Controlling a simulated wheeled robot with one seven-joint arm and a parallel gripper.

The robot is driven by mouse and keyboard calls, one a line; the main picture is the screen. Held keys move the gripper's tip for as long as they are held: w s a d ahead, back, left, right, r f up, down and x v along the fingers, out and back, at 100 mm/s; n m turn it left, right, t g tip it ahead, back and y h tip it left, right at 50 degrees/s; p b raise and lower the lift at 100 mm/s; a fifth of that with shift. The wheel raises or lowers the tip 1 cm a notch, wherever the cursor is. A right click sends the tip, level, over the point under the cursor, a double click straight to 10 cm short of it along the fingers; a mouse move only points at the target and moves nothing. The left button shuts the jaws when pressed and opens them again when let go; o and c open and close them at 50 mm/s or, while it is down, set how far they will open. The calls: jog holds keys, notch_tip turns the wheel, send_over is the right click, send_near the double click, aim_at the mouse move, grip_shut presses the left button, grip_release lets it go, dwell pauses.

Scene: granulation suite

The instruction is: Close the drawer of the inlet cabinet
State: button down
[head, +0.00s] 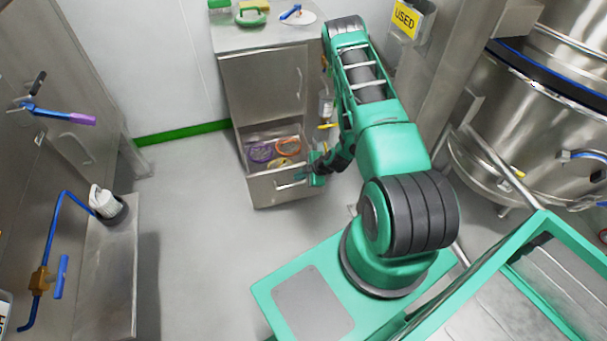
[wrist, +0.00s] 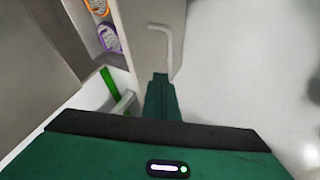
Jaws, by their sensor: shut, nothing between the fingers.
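The steel inlet cabinet (head: 263,85) stands against the back wall with its bottom drawer (head: 283,186) pulled out. In the wrist view the drawer front (wrist: 143,30) shows as a pale panel with a bent bar handle (wrist: 165,42). My gripper (head: 317,179) is low at the right end of the drawer front. Its shut, empty fingers (wrist: 160,80) point at the panel near the handle in the wrist view. I cannot tell whether they touch it.
A green-handled item (head: 251,17) and a white plate (head: 291,18) sit on the cabinet top. The floor (head: 195,200) left of the drawer is clear.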

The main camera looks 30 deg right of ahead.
aim_at(288, 172)
jog(key=w, duration=0.1)
jog(key=w+f, duration=0.1)
jog(key=w, duration=0.1)
jog(key=shift+w+f, duration=0.2)
jog(key=shift+f, duration=0.2)
jog(key=shift+w+d, duration=0.25)
jog(key=shift+w, duration=0.55)
jog(key=shift+w, duration=0.1)
